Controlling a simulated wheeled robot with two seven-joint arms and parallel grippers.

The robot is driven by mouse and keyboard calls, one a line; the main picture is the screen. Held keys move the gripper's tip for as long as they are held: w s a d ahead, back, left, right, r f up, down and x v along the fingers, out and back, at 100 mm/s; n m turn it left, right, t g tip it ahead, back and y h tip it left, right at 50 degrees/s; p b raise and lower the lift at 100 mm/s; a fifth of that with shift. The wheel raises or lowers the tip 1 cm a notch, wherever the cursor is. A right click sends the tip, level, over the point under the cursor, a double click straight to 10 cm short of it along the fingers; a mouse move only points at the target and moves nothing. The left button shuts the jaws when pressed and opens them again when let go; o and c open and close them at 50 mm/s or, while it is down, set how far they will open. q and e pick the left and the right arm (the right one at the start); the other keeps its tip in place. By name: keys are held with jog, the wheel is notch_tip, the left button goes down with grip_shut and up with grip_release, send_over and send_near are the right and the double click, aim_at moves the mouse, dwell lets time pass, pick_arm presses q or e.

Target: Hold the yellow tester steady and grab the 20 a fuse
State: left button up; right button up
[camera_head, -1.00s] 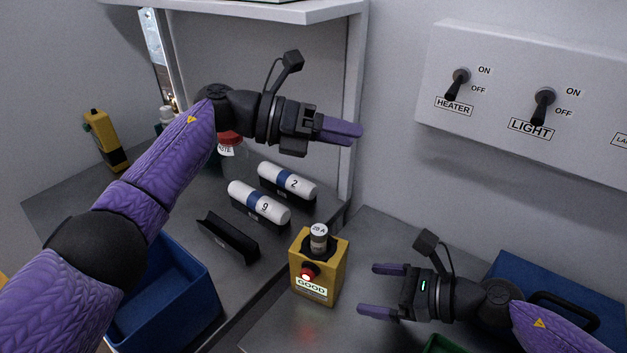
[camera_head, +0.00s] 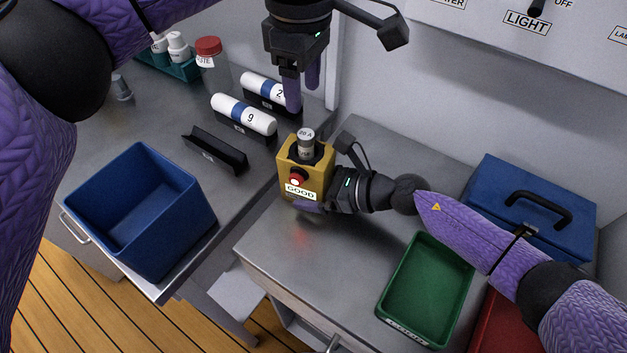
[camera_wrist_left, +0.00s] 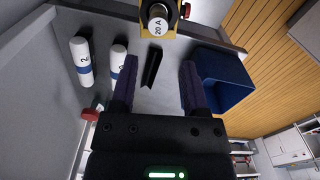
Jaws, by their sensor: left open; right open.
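The yellow tester (camera_head: 318,165) stands upright on the grey bench in the head view, with a red button and a GOOD label on its front. The 20 A fuse (camera_head: 305,145) sits upright in its top; it also shows at the top of the left wrist view (camera_wrist_left: 157,22). My right gripper (camera_head: 318,200) is at the tester's right side, its jaws open around the lower body; one finger shows in front, the other is hidden. My left gripper (camera_head: 302,88) is open and empty, pointing down above and behind the tester; both fingers show in the left wrist view (camera_wrist_left: 158,85).
White cylinders labelled 9 (camera_head: 243,113) and 2 (camera_head: 258,88) lie in black holders behind the tester, beside an empty black holder (camera_head: 215,150). A blue bin (camera_head: 185,225) is left, a green tray (camera_head: 400,318) right, a blue case (camera_head: 485,200) behind it.

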pick_arm(q)
jog(key=shift+d, duration=0.1)
pick_arm(e)
jog(key=c, duration=1.2)
